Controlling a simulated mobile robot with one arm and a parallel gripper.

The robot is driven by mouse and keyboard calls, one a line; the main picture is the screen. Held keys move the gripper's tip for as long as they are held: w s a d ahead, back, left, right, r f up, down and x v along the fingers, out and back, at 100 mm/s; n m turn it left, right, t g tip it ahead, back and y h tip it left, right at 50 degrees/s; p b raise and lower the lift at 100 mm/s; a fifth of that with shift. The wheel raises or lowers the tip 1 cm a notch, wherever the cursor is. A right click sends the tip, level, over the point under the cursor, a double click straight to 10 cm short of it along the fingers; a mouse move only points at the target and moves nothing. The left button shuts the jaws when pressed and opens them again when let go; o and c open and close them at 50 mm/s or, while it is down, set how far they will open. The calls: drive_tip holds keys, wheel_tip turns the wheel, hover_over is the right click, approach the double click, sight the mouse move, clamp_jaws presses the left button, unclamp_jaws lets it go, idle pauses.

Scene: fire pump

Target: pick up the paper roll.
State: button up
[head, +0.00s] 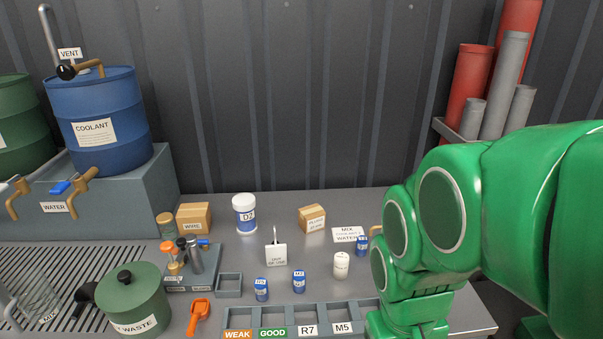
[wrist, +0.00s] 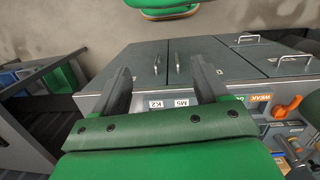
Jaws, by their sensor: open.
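A small white cylinder with faint lettering, which looks like the paper roll (head: 341,265), stands upright on the grey bench, right of the small blue containers. I cannot read its lettering. My green arm stands to its right in the head view, with a gap between them; my fingers do not show there. In the wrist view my gripper (wrist: 163,78) is open and empty, its two dark fingers apart, facing the bench's front edge and cabinet doors. The roll cannot be made out in the wrist view.
Small blue containers (head: 299,281) stand left of the roll, and a labelled tray (head: 367,314) lies in front.

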drive_tip(key=w+a+r+n+t+h, duration=0.15)
drive_tip(key=w+r+n+t, duration=0.3)
drive_tip(key=w, duration=0.75)
drive_tip(key=w+r+n+t+h, duration=0.2)
drive_tip(key=w+r+n+t, duration=0.25)
drive_tip(key=w, duration=0.85)
drive_tip(key=w+a+f+m+g+h, duration=0.2)
drive_tip(key=w+a+f+m, duration=0.3)
drive_tip(key=f+m, duration=0.4)
drive_tip(key=m+t+h, duration=0.1)
drive_tip(key=m+h, duration=0.5)
drive_tip(key=m, duration=0.6)
approach(336, 261)
drive_tip(key=shift+y+x, duration=0.25)
drive_tip(key=shift+x, duration=0.6)
drive_tip(key=shift+w+d+f+m, duration=0.3)
drive_tip(key=shift+d+f, duration=0.1)
drive_tip(key=shift+d, duration=0.2)
drive_tip(key=shift+r+x, duration=0.2)
drive_tip(key=shift+x, duration=2.95)
